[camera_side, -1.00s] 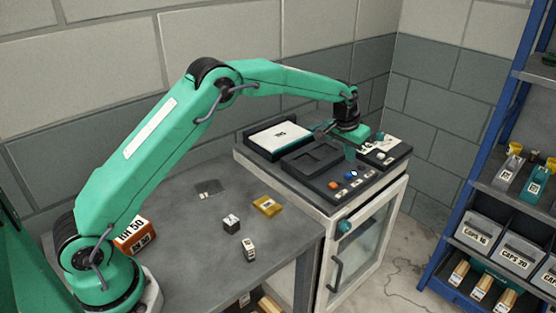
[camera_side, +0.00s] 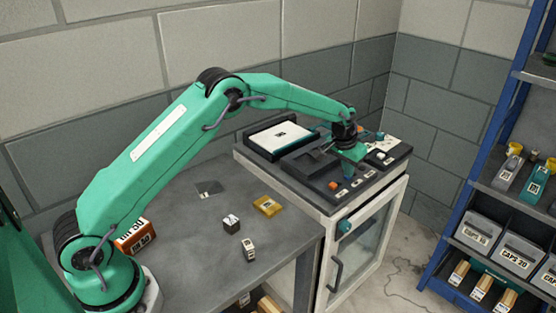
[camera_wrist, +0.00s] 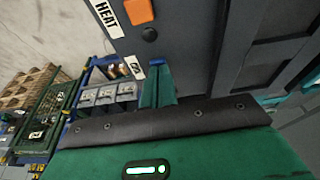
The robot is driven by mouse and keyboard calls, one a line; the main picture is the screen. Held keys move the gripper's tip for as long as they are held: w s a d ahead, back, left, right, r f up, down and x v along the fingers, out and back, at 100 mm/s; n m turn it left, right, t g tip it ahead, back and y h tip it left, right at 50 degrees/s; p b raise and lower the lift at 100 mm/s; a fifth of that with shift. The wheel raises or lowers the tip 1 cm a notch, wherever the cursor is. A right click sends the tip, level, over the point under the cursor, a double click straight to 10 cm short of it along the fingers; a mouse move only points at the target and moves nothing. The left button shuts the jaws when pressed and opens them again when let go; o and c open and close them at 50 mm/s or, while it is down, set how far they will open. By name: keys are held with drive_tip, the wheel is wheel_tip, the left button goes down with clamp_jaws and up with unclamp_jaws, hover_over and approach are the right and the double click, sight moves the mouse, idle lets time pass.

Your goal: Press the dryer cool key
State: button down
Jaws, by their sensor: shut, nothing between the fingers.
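The dryer is a white cabinet (camera_side: 362,240) with a dark control top. An orange key (camera_side: 333,185) sits on its front edge; in the wrist view the orange key (camera_wrist: 138,13) has a HEAT label (camera_wrist: 107,17) beside it. My gripper (camera_side: 348,176) is shut and empty, pointing down at the panel right of the orange key, where the fingers hide the blue key.
A white pad (camera_side: 281,139) lies at the back left of the dryer top, beside a dark recess. The grey table (camera_side: 185,262) holds a yellow block (camera_side: 267,205) and small cubes. A blue shelf (camera_side: 480,150) with bins stands at right.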

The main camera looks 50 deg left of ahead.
drive_tip(key=shift+s+f, duration=0.15)
drive_tip(key=shift+f, duration=0.65)
drive_tip(key=shift+r, duration=0.1)
drive_tip(key=r, duration=0.4)
drive_tip(key=shift+w+r, duration=0.2)
drive_tip(key=v, duration=1)
drive_tip(key=shift+r, duration=0.3)
